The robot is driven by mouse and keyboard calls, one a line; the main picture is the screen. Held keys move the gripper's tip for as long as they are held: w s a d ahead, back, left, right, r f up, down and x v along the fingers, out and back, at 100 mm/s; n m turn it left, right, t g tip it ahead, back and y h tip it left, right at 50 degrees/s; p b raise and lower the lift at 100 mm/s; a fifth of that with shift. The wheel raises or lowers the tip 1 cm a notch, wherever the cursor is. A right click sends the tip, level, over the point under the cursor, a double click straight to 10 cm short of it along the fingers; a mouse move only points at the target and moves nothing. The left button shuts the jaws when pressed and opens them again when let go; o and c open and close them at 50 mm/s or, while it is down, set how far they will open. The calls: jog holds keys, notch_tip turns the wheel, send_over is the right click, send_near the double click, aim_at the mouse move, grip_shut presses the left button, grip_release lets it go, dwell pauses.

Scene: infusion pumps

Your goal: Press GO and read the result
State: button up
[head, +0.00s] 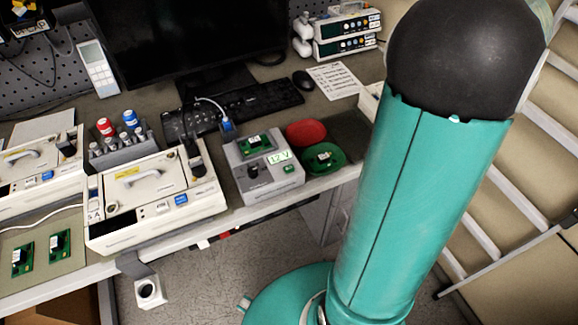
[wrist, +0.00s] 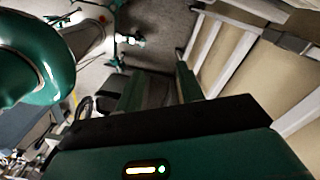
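A light grey tester (head: 265,183) stands near the bench's front edge in the head view. A green circuit board (head: 254,145) sits on its top. Its lit display (head: 279,157) reads 12 V. A dark knob (head: 253,171) is left of the display, and a small green button (head: 289,169) is below it; any label on the button is too small to read. My gripper's dark green and black housing (wrist: 180,140) fills the bottom of the wrist view.
A red dish (head: 306,132) and a green dish (head: 338,165) holding a board are right of the tester. Two loose boards (head: 40,254) lie at the left. A keyboard (head: 235,108) is behind. My teal arm covers the right side.

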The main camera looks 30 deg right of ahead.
grip_shut()
dwell(1.5)
